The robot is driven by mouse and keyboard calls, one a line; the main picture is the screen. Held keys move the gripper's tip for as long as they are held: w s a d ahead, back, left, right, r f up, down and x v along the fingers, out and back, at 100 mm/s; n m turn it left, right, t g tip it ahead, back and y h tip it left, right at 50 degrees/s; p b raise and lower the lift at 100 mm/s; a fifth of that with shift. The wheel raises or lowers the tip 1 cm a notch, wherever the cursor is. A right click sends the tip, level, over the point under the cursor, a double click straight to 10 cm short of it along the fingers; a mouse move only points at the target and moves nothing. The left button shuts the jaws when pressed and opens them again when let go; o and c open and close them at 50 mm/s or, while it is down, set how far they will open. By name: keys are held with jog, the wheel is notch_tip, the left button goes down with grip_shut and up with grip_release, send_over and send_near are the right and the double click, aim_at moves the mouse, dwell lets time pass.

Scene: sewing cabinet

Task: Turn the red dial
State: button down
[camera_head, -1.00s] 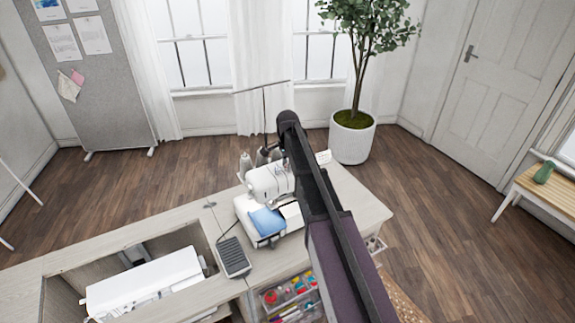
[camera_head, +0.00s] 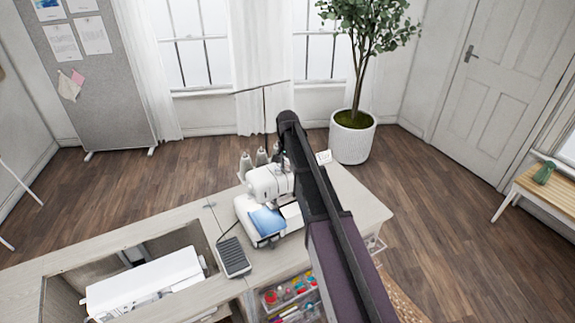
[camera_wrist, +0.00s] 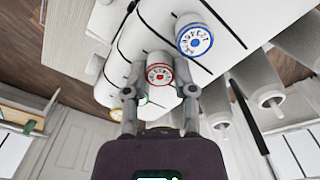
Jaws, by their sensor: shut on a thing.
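The white sewing machine (camera_head: 268,182) stands on the cabinet top. In the wrist view its white body (camera_wrist: 155,38) carries the red dial (camera_wrist: 159,74), a white knob with a red ring and marks on its face. My gripper (camera_wrist: 160,92) is shut on the red dial, with one finger on each side of it. A similar blue-ringed dial (camera_wrist: 194,39) sits up and to the right, apart from the fingers. A green-marked dial (camera_wrist: 143,100) is partly hidden behind the left finger. In the head view my arm hides the gripper and the dials.
White thread cones (camera_wrist: 268,97) stand close to the right of the gripper. A foot pedal (camera_head: 233,257) and a second white machine (camera_head: 145,284) in the cabinet recess are to the left. A clear drawer of sewing supplies (camera_head: 290,294) is in front.

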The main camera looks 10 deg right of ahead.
jog(key=n, duration=0.4)
jog(key=shift+s+n, duration=0.15)
jog(key=shift+n, duration=0.15)
dwell(0.4)
jog(key=shift+c, duration=2.2)
grip_release()
